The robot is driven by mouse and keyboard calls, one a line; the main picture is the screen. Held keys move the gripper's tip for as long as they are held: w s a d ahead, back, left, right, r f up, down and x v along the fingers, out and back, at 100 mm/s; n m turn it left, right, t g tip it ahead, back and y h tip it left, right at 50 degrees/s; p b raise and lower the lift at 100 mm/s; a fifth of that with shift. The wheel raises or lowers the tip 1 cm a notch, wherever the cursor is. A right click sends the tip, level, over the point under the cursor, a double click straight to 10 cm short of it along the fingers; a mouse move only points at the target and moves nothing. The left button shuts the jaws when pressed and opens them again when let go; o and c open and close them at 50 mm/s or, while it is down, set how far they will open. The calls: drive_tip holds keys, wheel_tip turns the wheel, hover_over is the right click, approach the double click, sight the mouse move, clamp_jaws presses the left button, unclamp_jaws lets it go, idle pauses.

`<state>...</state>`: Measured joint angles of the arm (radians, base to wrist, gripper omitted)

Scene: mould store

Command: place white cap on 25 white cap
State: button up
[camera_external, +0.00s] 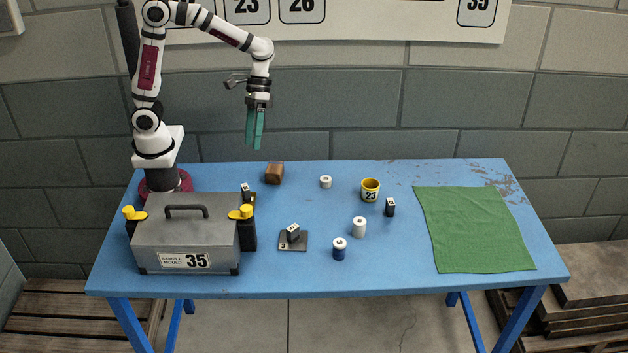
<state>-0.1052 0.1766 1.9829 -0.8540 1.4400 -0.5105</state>
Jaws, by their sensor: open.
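A small, low white cap (326,182) lies alone near the back middle of the blue table. A taller white cylinder (359,227) stands upright right of the table's middle. In front of it stands a blue jar with a white cap (339,244). Any numbers on these white pieces are too small to read, so I cannot tell which is 25. My gripper (254,146), with green fingers pointing down, hangs high near the wall at the table's back left. It is open and empty, apart from all of these things.
A grey mould case marked 35 (186,234) stands at the front left. A green cloth (474,230) covers the right.

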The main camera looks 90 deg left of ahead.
drive_tip(key=s+a+m+y, duration=0.3)
drive_tip(key=s+a+m, duration=0.1)
drive_tip(key=s, duration=0.4)
drive_tip(key=s+a+m+t+y, duration=0.1)
drive_tip(key=s+a+m+y, duration=0.2)
drive_tip(key=s, duration=0.6)
drive_tip(key=a+m, duration=0.2)
drive_tip(key=m, duration=0.1)
drive_tip(key=shift+a+y, duration=0.2)
drive_tip(key=shift+y, duration=0.2)
